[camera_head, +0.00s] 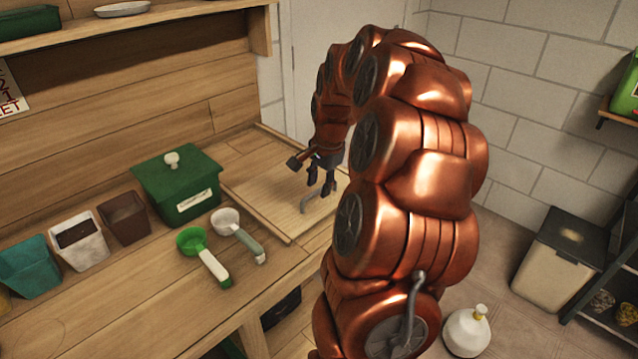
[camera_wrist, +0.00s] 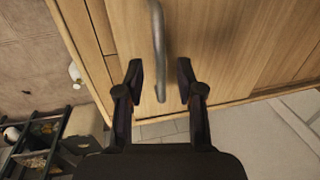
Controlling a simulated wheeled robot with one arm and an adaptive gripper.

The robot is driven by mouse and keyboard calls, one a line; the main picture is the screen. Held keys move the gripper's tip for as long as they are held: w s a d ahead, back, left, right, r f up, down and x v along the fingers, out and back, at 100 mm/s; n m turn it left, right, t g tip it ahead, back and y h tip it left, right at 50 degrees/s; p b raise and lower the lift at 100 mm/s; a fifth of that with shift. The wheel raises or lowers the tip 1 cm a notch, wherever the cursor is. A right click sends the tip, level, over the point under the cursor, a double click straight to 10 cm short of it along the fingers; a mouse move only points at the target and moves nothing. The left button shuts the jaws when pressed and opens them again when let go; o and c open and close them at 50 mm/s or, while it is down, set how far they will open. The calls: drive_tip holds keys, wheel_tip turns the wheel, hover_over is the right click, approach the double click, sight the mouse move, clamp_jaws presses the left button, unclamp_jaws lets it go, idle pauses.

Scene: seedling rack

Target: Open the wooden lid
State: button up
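The wooden lid (camera_head: 268,192) is a pale flat panel set in the bench top, lying level and closed. Its bent grey metal handle (camera_head: 307,203) stands near the right side of the panel. My gripper (camera_head: 322,190) is above the lid, pointing down at the handle. In the wrist view the lid (camera_wrist: 225,50) fills the upper part, and the handle (camera_wrist: 158,45) runs down between the two dark fingers of my gripper (camera_wrist: 159,75). The fingers are apart, with a gap on each side of the handle. I cannot tell how deep the handle sits between them.
A green box with a knobbed top (camera_head: 177,187) stands left of the lid. A green scoop (camera_head: 203,256) and a white scoop (camera_head: 238,236) lie in front of it. Small pots (camera_head: 124,218) line the bench at left. A shelf (camera_head: 150,32) overhangs the back.

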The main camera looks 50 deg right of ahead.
drive_tip(key=shift+f, duration=0.4)
clamp_jaws()
idle(0.4)
